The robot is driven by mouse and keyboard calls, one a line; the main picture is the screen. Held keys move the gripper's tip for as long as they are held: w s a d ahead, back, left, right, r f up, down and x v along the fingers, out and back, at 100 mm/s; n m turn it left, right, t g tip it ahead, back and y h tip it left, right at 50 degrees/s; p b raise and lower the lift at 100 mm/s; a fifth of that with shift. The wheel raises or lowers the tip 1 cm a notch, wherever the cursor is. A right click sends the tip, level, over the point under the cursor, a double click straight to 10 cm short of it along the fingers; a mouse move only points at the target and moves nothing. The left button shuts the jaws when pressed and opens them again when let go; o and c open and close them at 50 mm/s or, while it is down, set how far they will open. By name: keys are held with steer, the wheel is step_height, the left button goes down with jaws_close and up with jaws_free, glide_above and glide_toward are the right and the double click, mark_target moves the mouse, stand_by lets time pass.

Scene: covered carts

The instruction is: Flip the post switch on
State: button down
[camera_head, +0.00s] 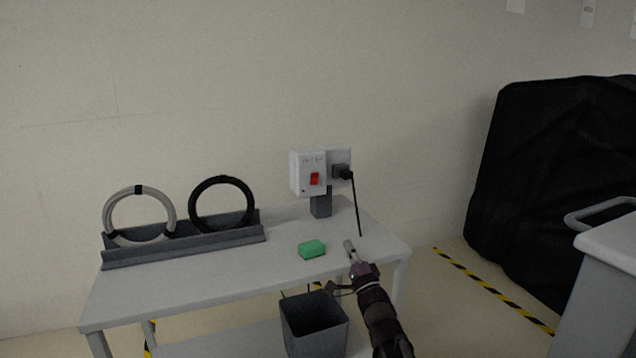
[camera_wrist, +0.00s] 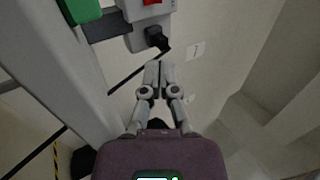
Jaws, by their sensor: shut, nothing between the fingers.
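The post switch is a red rocker (camera_head: 314,179) on a white box (camera_head: 308,158) atop a short grey post (camera_head: 321,205) at the back of the table. The red rocker (camera_wrist: 152,2) also shows at the top edge of the wrist view, partly cut off. A black plug (camera_head: 342,172) with a hanging cord sits at the box's right side. My gripper (camera_head: 350,246) is shut and empty, in front of and below the box near the table's right end. In the wrist view my gripper (camera_wrist: 159,72) points toward the plug (camera_wrist: 156,38), apart from the rocker.
A green block (camera_head: 312,249) lies on the white table (camera_head: 200,285) left of my gripper. A grey rack (camera_head: 185,243) holds two rings at the left. A dark bin (camera_head: 314,325) stands below. A black covered cart (camera_head: 560,180) is at the right.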

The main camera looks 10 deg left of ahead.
mark_target(315, 174)
steer(key=p+x, duration=1.1)
steer(key=x, duration=1.3)
steer(key=shift+p, duration=0.35)
steer(key=shift+a, duration=0.1)
